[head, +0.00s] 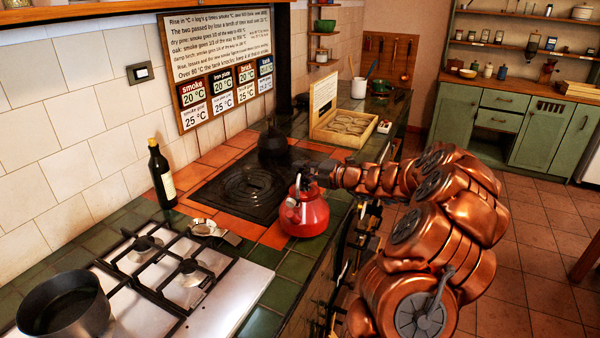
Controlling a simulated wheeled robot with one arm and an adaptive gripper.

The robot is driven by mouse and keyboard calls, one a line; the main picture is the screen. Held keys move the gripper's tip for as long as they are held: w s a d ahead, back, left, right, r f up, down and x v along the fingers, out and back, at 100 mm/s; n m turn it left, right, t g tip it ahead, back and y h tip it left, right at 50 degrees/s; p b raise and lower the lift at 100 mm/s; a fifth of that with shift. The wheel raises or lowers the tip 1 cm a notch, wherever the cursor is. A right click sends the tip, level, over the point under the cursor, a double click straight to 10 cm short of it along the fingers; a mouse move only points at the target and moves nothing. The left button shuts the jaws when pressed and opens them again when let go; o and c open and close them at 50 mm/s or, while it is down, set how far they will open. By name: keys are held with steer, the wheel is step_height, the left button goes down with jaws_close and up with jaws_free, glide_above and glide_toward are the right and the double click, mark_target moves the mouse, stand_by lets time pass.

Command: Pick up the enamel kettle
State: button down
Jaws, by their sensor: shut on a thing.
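The red enamel kettle (304,215) is on or just above the orange tiles at the front edge of the hearth, right of the gas hob. It is upright. I cannot tell whether its base touches the tiles. My gripper (306,180) is shut on the kettle at its top, by the handle. The gripper and my copper arm reach in from the right and partly hide the handle.
A black iron plate (236,191) lies behind the kettle, with a dark kettle (272,146) at its back. A wine bottle (161,174) stands to the left. The gas hob (235,287) and a black pot (62,308) are at the front left. An open wooden box (335,137) stands farther back.

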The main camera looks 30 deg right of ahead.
steer(key=s+r+b, duration=0.1)
steer(key=s+b, duration=0.1)
steer(key=s, duration=1.2)
steer(key=shift+s+r, duration=0.2)
steer(key=shift+r, duration=0.05)
stand_by(0.5)
stand_by(0.8)
